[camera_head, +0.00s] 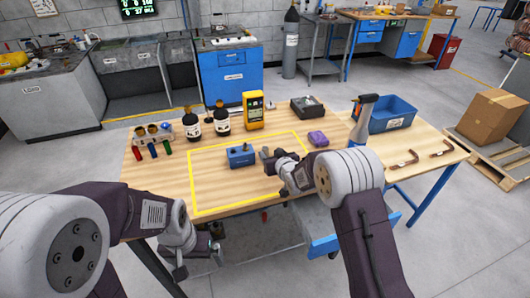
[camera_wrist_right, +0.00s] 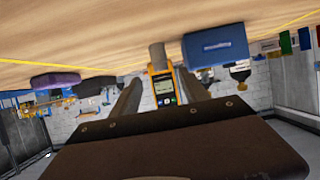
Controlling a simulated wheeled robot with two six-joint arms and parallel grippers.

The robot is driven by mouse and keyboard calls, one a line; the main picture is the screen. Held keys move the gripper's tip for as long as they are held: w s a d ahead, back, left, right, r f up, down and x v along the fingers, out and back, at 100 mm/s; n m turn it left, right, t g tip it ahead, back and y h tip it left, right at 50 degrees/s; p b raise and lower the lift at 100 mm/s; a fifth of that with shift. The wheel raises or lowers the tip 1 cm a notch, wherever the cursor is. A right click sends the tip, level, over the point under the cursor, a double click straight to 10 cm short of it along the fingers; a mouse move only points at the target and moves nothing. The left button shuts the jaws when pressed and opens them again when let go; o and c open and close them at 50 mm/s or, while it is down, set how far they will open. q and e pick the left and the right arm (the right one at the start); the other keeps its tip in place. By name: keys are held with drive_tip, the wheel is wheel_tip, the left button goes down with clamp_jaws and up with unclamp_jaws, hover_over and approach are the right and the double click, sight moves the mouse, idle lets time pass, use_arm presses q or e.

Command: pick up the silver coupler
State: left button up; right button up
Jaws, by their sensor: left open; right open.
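The silver coupler (camera_head: 265,151) is a small grey cylinder standing on the wooden table, just right of the blue block. The right gripper partly crowds it in the head view. In the right wrist view, which is upside down, the coupler (camera_wrist_right: 157,56) shows ahead of the fingertips, in line with the gap between them. My right gripper (camera_head: 277,158) is open, its fingers (camera_wrist_right: 161,92) empty and pointing toward the coupler. My left gripper (camera_head: 198,263) is open and empty, low in front of the table's front edge.
The blue block (camera_head: 240,155) stands close beside the coupler, inside the yellow outline. Copper tubes (camera_head: 402,160) lie at right. The outline's left part is clear.

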sight(266, 149)
drive_tip(key=shift+r, duration=0.15)
drive_tip(key=shift+w+a, duration=0.15)
drive_tip(key=shift+w, duration=0.1)
drive_tip(key=x, duration=0.4)
drive_tip(key=shift+w+f, duration=0.1)
drive_tip(key=shift+f, duration=0.2)
drive_tip(key=shift+r, duration=0.15)
clamp_jaws()
